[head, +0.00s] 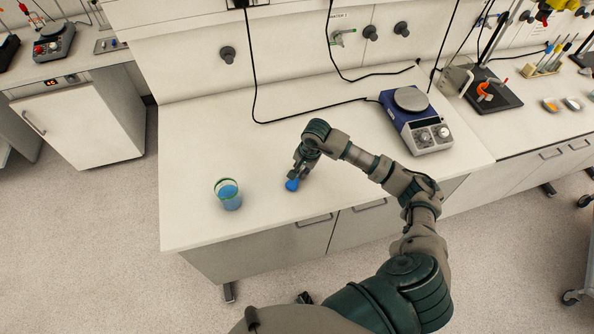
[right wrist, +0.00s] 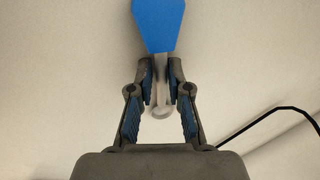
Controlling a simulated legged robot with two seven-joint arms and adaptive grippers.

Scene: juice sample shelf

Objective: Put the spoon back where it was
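The spoon has a broad blue end (right wrist: 158,25) and a pale narrow stem with a rounded tip. In the right wrist view, my right gripper (right wrist: 161,75) has its two fingers drawn in on either side of the stem, seemingly touching it. In the head view, my right gripper (head: 297,174) points down at the bench's front part, with the spoon's blue end (head: 292,185) at its fingertips. I cannot tell whether the spoon touches the bench. A clear cup (head: 228,194) with blue liquid and a green rim stands to the left of the gripper. My left gripper is out of view.
The white bench (head: 200,135) is clear around the cup and behind the gripper. A blue hot plate stirrer (head: 415,120) stands at the right, with black cables (head: 310,108) along the back. Further right are a stand (head: 485,90) and small dishes (head: 572,103).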

